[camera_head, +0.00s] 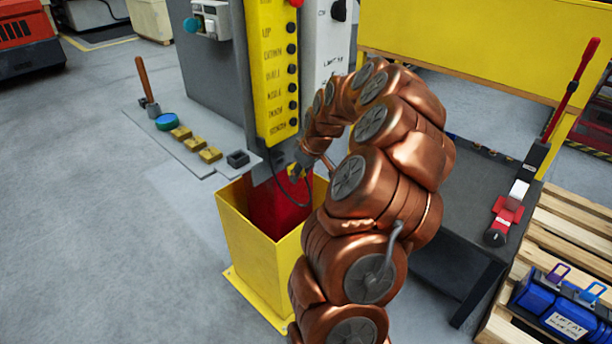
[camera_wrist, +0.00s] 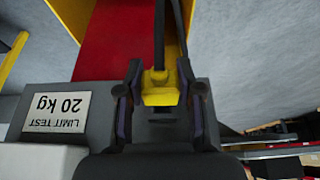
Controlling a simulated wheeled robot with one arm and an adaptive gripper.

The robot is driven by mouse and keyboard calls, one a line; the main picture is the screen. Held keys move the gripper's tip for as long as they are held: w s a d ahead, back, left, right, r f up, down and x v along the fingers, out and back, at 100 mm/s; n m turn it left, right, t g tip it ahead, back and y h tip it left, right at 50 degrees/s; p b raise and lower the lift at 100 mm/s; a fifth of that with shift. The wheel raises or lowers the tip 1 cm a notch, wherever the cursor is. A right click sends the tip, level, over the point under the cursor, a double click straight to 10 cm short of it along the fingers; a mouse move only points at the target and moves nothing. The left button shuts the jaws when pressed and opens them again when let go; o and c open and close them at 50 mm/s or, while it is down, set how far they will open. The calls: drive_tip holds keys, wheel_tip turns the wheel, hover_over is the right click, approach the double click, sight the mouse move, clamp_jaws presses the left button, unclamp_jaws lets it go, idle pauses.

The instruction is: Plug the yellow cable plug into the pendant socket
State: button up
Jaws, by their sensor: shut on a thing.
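The yellow cable plug (camera_wrist: 160,90) sits between the two dark fingers of my gripper (camera_wrist: 160,103) in the wrist view, with its black cable (camera_wrist: 159,35) running toward the top of the picture. In the head view my gripper (camera_head: 299,169) is shut on the small yellow plug (camera_head: 294,172), just below the lower end of the yellow button pendant (camera_head: 273,70). The black cable (camera_head: 306,199) hangs in a loop beneath it. I cannot make out the pendant socket in either view. I cannot tell whether the plug touches the pendant.
A dark table (camera_head: 455,235) and wooden pallet (camera_head: 570,240) stand at right.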

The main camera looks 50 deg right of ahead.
sight(290, 165)
drive_tip(key=shift+w, duration=0.75)
drive_tip(key=shift+b, duration=1)
idle(1.4)
drive_tip(key=shift+w, duration=1.45)
idle(0.4)
drive_tip(key=o, duration=1.2)
drive_tip(key=v, duration=1.2)
